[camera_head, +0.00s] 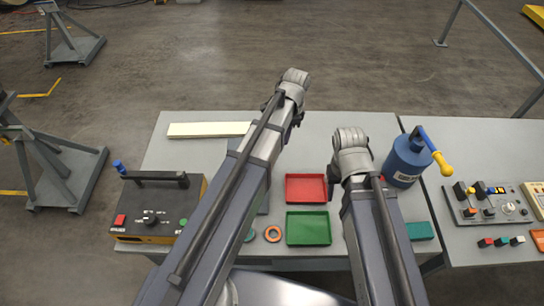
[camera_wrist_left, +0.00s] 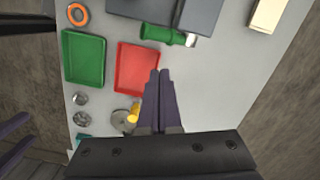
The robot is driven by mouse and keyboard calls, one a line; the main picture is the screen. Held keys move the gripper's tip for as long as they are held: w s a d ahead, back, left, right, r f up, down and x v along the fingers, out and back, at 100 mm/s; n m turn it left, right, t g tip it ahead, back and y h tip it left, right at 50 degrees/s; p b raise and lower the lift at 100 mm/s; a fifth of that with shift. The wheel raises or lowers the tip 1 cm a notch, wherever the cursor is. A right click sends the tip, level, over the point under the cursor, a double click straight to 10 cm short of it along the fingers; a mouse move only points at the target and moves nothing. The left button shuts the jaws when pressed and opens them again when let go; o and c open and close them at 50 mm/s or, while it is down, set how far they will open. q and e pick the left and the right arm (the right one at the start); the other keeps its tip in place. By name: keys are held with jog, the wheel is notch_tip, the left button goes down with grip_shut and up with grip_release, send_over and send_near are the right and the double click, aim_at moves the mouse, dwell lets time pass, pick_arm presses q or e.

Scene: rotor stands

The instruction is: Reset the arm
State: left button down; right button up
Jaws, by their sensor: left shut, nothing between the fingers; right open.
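My left arm reaches over the table in the head view, with its wrist end (camera_head: 293,88) beyond the table's far edge. The left gripper itself is mostly hidden there. In the left wrist view my left gripper (camera_wrist_left: 160,72) has its two dark fingers together, empty, above the table just right of the red tray (camera_wrist_left: 137,68). My right arm's wrist (camera_head: 352,158) is over the table right of the red tray (camera_head: 306,188). The right gripper is mostly hidden beneath it in the head view. In the left wrist view the right gripper (camera_wrist_left: 20,140) shows at the lower left with fingers apart.
A green tray (camera_head: 308,228) and an orange ring (camera_head: 273,234) lie between the arms. A black and yellow control box (camera_head: 150,218) stands left. A blue canister (camera_head: 405,160) stands right. A pale board (camera_head: 208,130) lies at the back. A green cylinder (camera_wrist_left: 162,34) lies near the red tray.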

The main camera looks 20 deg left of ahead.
dwell(0.6)
pick_arm(q)
jog(key=s+d+f+n+b, duration=0.3)
jog(key=s+d+f+b, duration=0.1)
jog(key=s+f+b, duration=0.3)
jog(key=s+d+f+n+b, duration=0.4)
jog(key=s+f+b, duration=0.2)
jog(key=s, duration=0.3)
jog(key=shift+f+b, duration=0.4)
